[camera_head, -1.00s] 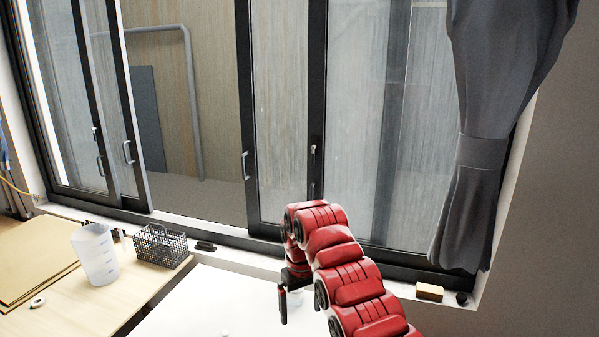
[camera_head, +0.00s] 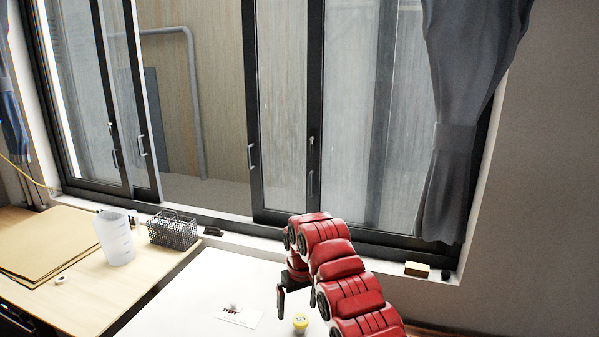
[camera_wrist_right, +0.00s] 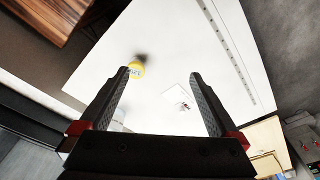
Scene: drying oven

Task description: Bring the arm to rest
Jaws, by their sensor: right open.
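My right arm (camera_head: 345,275) is red and reaches in from the bottom right of the head view. My right gripper (camera_head: 282,302) hangs at its end, pointing down above the white tabletop (camera_head: 200,285). In the right wrist view the gripper (camera_wrist_right: 163,80) has its two dark fingers spread wide with nothing between them. A small yellow-topped item (camera_head: 300,323) stands on the white tabletop near the gripper, and shows in the wrist view (camera_wrist_right: 136,69) by one fingertip. My left gripper is not in view.
A white card (camera_head: 240,316) with a small object lies on the white tabletop. A wooden table (camera_head: 85,295) at the left holds a translucent jug (camera_head: 116,240), a dark wire basket (camera_head: 172,232) and brown sheets (camera_head: 45,245). A sliding window and grey curtain (camera_head: 450,160) stand behind.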

